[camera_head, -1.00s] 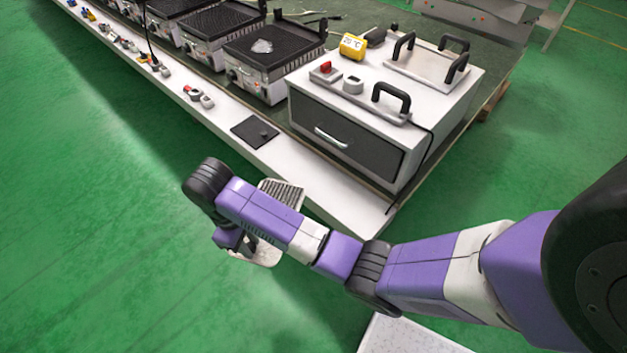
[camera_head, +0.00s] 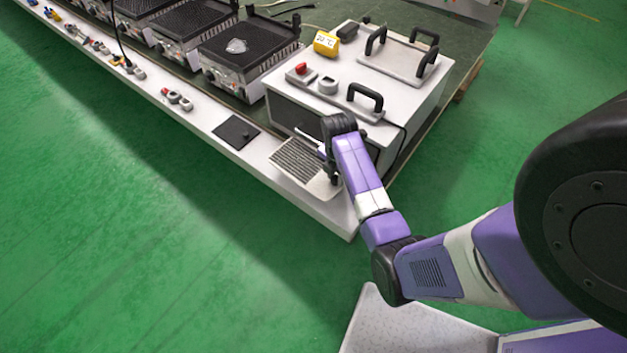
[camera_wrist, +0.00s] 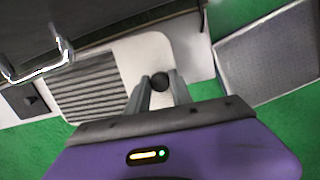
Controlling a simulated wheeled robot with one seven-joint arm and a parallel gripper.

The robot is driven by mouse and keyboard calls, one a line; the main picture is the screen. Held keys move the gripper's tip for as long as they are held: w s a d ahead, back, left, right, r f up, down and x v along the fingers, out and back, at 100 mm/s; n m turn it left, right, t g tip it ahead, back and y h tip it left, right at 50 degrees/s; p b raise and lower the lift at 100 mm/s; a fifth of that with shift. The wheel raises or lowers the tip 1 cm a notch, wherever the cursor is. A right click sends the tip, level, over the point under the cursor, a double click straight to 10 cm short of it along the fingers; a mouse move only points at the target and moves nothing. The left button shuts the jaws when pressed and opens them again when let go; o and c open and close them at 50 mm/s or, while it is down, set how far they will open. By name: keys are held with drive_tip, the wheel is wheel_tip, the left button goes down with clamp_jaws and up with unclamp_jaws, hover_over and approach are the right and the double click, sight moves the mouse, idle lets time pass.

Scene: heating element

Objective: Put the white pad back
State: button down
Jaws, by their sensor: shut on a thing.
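The white pad (camera_head: 294,160) has a grey ribbed patch at one end. In the head view it is over the white shelf (camera_head: 338,219) in front of the heating box; I cannot tell whether it touches the shelf. My gripper (camera_head: 333,177) is at the pad's right end, partly hidden by my arm. In the wrist view my gripper (camera_wrist: 161,84) is shut on the dark round knob of the white pad (camera_wrist: 146,52), with the ribbed patch to the left.
The heating box (camera_head: 410,105) with a dark drawer and handle (camera_wrist: 38,68) stands right behind the pad. A black pad with a knob (camera_head: 236,132) lies on the shelf to the left. Several grill-like units (camera_head: 240,50) and small parts stand farther left. Green floor is open in front.

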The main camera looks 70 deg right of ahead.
drive_tip(key=shift+s+d, duration=0.35)
drive_tip(key=shift+s, duration=0.2)
drive_tip(key=shift+s+d+f+n, duration=0.15)
drive_tip(key=shift+s+n, duration=0.05)
drive_tip(key=shift+n, duration=0.1)
wheel_tip(320, 180, down, 10)
drive_tip(key=shift+r, duration=0.15)
drive_tip(key=c, duration=1.1)
unclamp_jaws()
drive_tip(key=shift+s, duration=0.1)
drive_tip(key=shift+c, duration=0.2)
drive_tip(key=shift+r, duration=0.1)
